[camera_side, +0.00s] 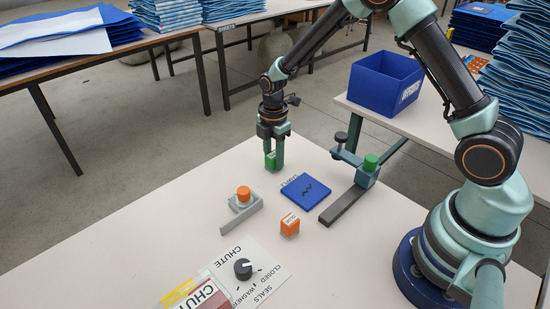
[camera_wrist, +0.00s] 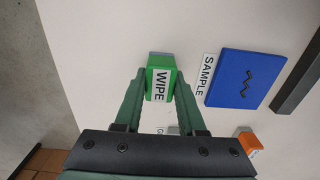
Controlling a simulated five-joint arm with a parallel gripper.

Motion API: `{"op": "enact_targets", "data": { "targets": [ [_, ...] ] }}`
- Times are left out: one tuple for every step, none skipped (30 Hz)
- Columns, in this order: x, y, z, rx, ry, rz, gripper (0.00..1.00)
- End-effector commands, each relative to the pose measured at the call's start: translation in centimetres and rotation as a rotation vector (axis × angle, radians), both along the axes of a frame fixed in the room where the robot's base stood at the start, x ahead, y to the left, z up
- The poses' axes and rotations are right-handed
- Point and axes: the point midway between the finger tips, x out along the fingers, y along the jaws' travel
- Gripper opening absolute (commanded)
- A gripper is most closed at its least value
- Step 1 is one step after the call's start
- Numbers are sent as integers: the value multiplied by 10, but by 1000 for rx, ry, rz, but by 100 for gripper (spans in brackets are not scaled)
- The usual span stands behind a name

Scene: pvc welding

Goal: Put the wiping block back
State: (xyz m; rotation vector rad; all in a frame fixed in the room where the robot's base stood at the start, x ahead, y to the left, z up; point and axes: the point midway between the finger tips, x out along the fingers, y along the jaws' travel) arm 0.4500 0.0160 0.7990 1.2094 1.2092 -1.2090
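The wiping block (camera_wrist: 160,82) is green with a white label reading WIPE. It sits between the fingertips of my gripper (camera_wrist: 161,78), which press against both its sides. In the side view the green block (camera_side: 270,160) shows at the low end of my gripper (camera_side: 274,158), near the far edge of the table. The fingers point down. I cannot tell whether the block touches the tabletop. A thin grey strip shows just beyond the block in the wrist view.
A blue sample pad (camera_side: 306,191) lies right of the gripper. A grey bracket with an orange cap (camera_side: 243,192), an orange cube (camera_side: 290,225), a green-topped clamp fixture (camera_side: 368,170) and the chute panel with black knob (camera_side: 243,268) stand nearby. The table's left side is clear.

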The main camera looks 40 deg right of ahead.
Motion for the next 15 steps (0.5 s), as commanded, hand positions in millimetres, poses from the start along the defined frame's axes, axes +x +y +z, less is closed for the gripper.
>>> {"op": "enact_targets", "data": {
  "targets": [
    [0,0,0,0,0,0,54],
    [0,0,0,0,0,0,66],
    [0,0,0,0,0,0,69],
    [0,0,0,0,0,0,69],
    [0,0,0,0,0,0,69],
    [0,0,0,0,0,0,69],
    [0,0,0,0,0,0,69],
    [0,0,0,0,0,0,69],
    [0,0,0,0,0,0,69],
    [0,0,0,0,0,0,69],
    [0,0,0,0,0,0,69],
    [0,0,1,0,-1,0,69],
    [0,0,2,0,-1,0,69],
    [0,0,4,0,-1,0,69],
    [1,0,8,0,-2,0,69]
  ]
}}
